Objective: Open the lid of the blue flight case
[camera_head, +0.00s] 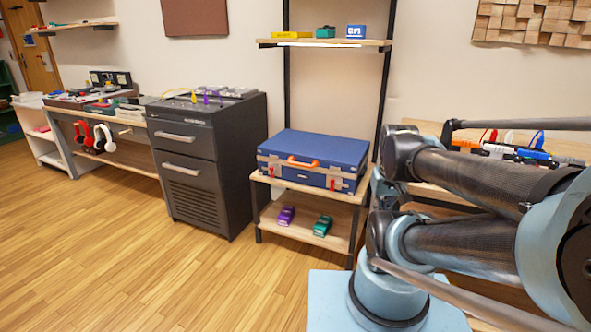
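The blue flight case (318,150) lies flat on the upper board of a low shelf rack, right of the picture's middle. Its lid is closed. It has an orange handle (303,162) on its front side and light metal latches and corners. My arm crosses the right side of the picture, its links close to the case's right end. I cannot see my gripper, so its distance from the case does not show.
A dark cabinet (204,160) stands left of the rack. A purple (286,216) and a teal item (323,226) lie on the lower board. A shelf (331,43) with small boxes hangs above the case. The wooden floor (140,260) in front is clear.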

